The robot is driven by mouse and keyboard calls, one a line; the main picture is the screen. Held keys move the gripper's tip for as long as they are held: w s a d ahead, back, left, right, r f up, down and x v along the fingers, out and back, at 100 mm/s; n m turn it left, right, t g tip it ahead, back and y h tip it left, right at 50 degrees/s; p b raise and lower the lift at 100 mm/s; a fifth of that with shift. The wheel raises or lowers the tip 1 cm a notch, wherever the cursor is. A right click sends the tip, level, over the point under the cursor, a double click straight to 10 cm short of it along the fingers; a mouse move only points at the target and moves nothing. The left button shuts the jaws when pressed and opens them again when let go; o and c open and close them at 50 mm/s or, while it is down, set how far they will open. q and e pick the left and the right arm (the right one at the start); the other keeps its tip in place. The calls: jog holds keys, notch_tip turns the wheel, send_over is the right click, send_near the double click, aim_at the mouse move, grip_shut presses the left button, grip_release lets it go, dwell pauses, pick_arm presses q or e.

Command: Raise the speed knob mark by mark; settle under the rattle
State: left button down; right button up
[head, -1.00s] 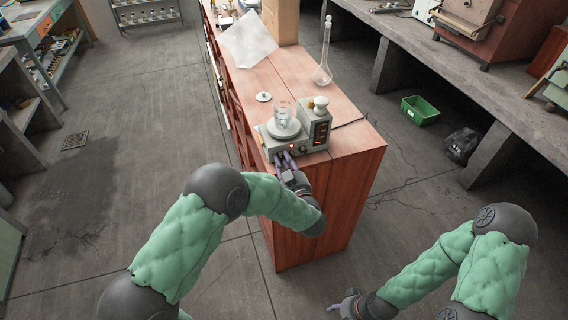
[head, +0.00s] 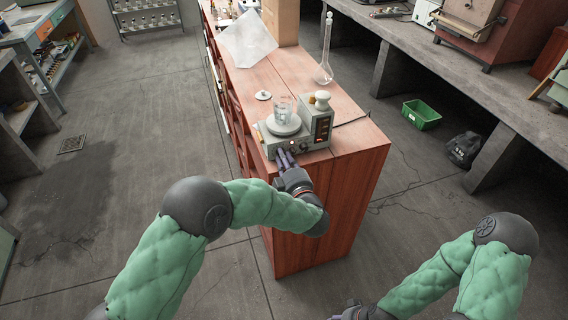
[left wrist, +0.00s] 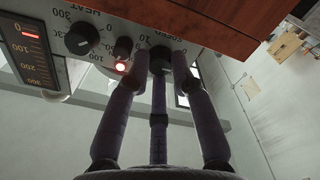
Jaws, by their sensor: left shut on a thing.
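The stirrer hotplate (head: 297,143) stands at the near end of the wooden bench, and a glass beaker (head: 283,109) sits on its round plate. My left gripper (head: 286,156) is at the front panel. In the left wrist view its fingers (left wrist: 165,70) are shut on the dark speed knob (left wrist: 160,58). Some scale figures show around that knob, but its pointer is hidden by the fingers. My right gripper (head: 352,312) is low, at the bottom edge, partly cut off.
A small white disc (head: 263,95), a glass flask (head: 325,70) and a paper sheet (head: 248,40) are further back. A green crate (head: 421,113) is on the floor to the right.

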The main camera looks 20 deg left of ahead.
pick_arm(q)
jog(key=n, duration=0.1)
jog(key=n+b, duration=0.1)
jog(key=shift+f+n, duration=0.25)
jog(key=shift+n, duration=1.65)
jog(key=c, duration=1.1)
grip_release()
jog(key=shift+r, duration=0.15)
jog(key=shift+o, duration=0.2)
jog(key=v, duration=1.2)
